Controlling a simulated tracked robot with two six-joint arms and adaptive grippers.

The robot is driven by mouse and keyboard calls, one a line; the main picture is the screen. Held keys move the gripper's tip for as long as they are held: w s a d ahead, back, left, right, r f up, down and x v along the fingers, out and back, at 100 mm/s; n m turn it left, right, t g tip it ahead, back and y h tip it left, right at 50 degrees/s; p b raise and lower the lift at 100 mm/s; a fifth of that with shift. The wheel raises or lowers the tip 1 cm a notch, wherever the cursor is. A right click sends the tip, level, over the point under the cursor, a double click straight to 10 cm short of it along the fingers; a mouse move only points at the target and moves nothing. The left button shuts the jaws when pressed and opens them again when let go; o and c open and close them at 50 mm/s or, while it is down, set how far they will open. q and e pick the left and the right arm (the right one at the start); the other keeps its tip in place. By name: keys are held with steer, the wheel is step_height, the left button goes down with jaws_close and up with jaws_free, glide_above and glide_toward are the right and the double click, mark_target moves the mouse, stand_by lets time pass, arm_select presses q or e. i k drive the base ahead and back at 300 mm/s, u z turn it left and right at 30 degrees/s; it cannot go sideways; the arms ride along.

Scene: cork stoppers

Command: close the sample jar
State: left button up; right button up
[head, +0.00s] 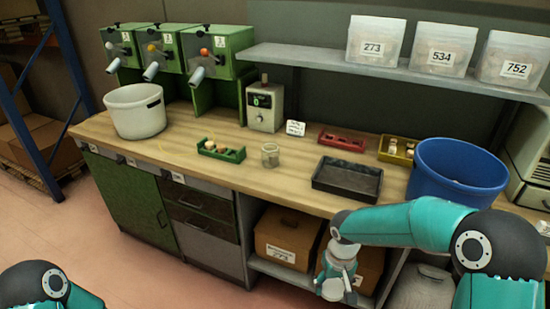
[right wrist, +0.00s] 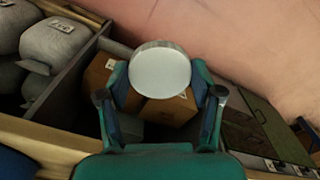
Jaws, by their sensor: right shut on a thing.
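The sample jar (head: 270,156), small and glassy, stands on the wooden bench (head: 297,165) near its front edge. Its top appears uncovered, but it is too small to tell what is inside. My right gripper (head: 338,276) hangs in front of the bench, below the bench top and to the right of the jar. It is shut on a round, pale disc with a silvery rim, seemingly the jar lid (right wrist: 160,73), which lies between the fingers in the right wrist view. Only part of my left arm shows at the lower left; its gripper is out of view.
A green tray (head: 222,154) with corks is left of the jar. A black tray (head: 347,180), a red tray (head: 342,139), a yellow tray (head: 397,150) and a blue bucket (head: 455,170) are right. A white pot (head: 135,112) stands left. Boxes (head: 288,237) fill the lower shelf.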

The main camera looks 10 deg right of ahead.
mark_target(270, 152)
steer(key=z, duration=0.95)
steer(key=i, duration=0.45)
steer(key=u, duration=0.55)
